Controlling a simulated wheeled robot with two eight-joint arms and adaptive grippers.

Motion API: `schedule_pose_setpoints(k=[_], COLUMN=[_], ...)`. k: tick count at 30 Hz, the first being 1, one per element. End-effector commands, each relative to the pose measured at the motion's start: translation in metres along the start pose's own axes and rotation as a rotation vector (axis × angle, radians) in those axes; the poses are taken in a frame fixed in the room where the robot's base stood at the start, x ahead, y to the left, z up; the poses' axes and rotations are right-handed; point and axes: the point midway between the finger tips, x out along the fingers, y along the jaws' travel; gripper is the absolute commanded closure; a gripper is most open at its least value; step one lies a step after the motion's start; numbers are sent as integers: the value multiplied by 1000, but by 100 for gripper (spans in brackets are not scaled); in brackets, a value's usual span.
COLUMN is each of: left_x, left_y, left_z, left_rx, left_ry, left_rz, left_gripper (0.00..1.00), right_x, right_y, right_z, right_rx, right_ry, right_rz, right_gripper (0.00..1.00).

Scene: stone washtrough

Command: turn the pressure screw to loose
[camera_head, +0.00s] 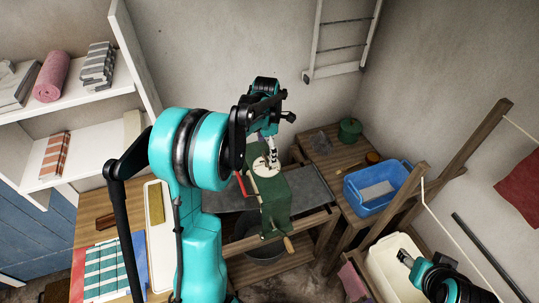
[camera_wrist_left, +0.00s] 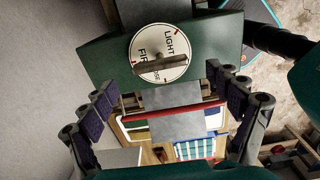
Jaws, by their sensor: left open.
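The pressure screw (camera_wrist_left: 160,64) is a grey bar across a round white dial (camera_wrist_left: 174,42) on top of a green wringer housing (camera_wrist_left: 110,60). The dial reads LIGHT and FIRM, with a third word partly covered by the bar. I cannot tell which word the bar points to. In the head view the dial (camera_head: 260,167) sits partly below my left gripper. My left gripper (camera_wrist_left: 160,78) is open, its fingers on either side of the bar and apart from it. My right gripper (camera_head: 404,258) is at lower right, away from the wringer; its jaw state is unclear.
A red bar (camera_wrist_left: 172,113) runs beside the housing. A grey trough board (camera_head: 312,185) lies under the wringer. A blue basin (camera_head: 377,190) and green pot (camera_head: 350,130) stand on the right bench. Shelves with towels (camera_head: 97,65) are at left.

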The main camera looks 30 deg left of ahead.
Motion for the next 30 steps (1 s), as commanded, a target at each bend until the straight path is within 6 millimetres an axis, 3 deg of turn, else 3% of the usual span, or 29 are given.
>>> schedule_pose_setpoints(k=[6,17,21,23,30], left_x=[29,35,34,35,35], left_y=[0,0,0,0,0], left_z=[0,0,0,0,0], left_rx=[2,3,3,3,10], left_ry=[0,-1,-1,-1,-1], left_rz=[1,1,1,1,1], left_gripper=[10,10,47,60,60], right_x=[1,1,1,1,2], right_y=[0,0,0,0,0], right_z=[1,1,1,1,1], right_rx=[0,0,0,0,0], right_ry=[0,0,0,0,0], right_rz=[0,0,0,0,0], right_gripper=[48,48,48,48,48])
